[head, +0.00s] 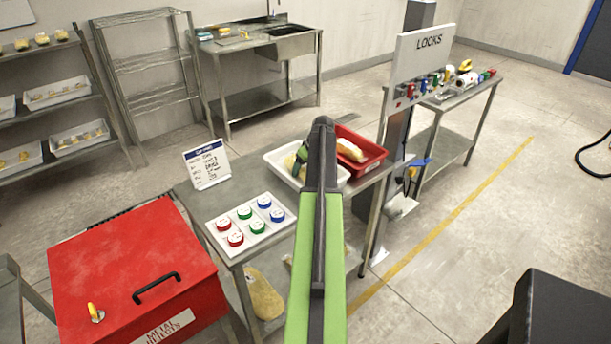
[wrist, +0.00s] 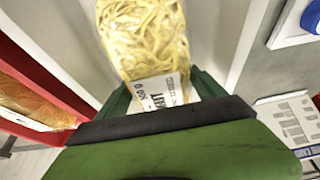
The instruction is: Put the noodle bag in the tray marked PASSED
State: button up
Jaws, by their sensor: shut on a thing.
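The noodle bag (wrist: 145,40), clear with pale yellow noodles and a white label, is between the dark green fingers of my gripper (wrist: 162,88) in the wrist view. My gripper is shut on it. In the head view my arm hides most of the gripper, and part of a yellowish bag (head: 292,161) shows at the white tray (head: 275,157). In the wrist view the bag is over the grey floor of this tray, between its pale walls; I cannot tell whether it touches the floor. No PASSED marking is readable.
A red tray (head: 372,165) with an orange-tan bag (head: 350,151) adjoins the white tray on the right. A holder of coloured discs (head: 249,222), a printed sign (head: 207,165) and a red METAL REJECTS box (head: 130,265) stand to the left. A LOCKS board (head: 420,70) rises behind.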

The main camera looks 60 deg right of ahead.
jog(key=shift+f, duration=0.35)
jog(key=o, duration=2)
jog(key=shift+r, duration=0.1)
jog(key=p+v, duration=1.1)
jog(key=v, duration=0.1)
jog(key=shift+r+p, duration=0.2)
jog(key=shift+p, duration=0.2)
jog(key=shift+s+f, duration=0.1)
jog(key=shift+f, duration=0.05)
